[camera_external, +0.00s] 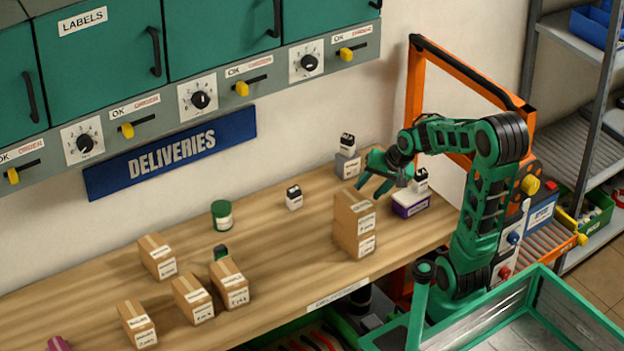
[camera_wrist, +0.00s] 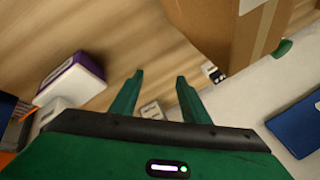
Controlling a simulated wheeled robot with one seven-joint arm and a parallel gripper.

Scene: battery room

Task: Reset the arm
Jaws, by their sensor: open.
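My gripper (camera_external: 370,190) is on my green arm, raised above the right part of the wooden bench. It is open, and nothing is between its fingers. It is close to a stack of cardboard boxes (camera_external: 354,226), and I cannot tell the exact gap. In the wrist view the two green fingers of my gripper (camera_wrist: 160,76) are spread apart over the bench, with a large cardboard box (camera_wrist: 215,25) beyond them.
A grey-white block with a black-topped item (camera_external: 347,165) stands by the wall. A black-topped white item (camera_external: 294,198), green tin (camera_external: 222,216) and several small cartons (camera_external: 157,256) are further left. An orange frame (camera_external: 470,78) stands behind my arm. A green-rimmed bin (camera_external: 540,300) is in front.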

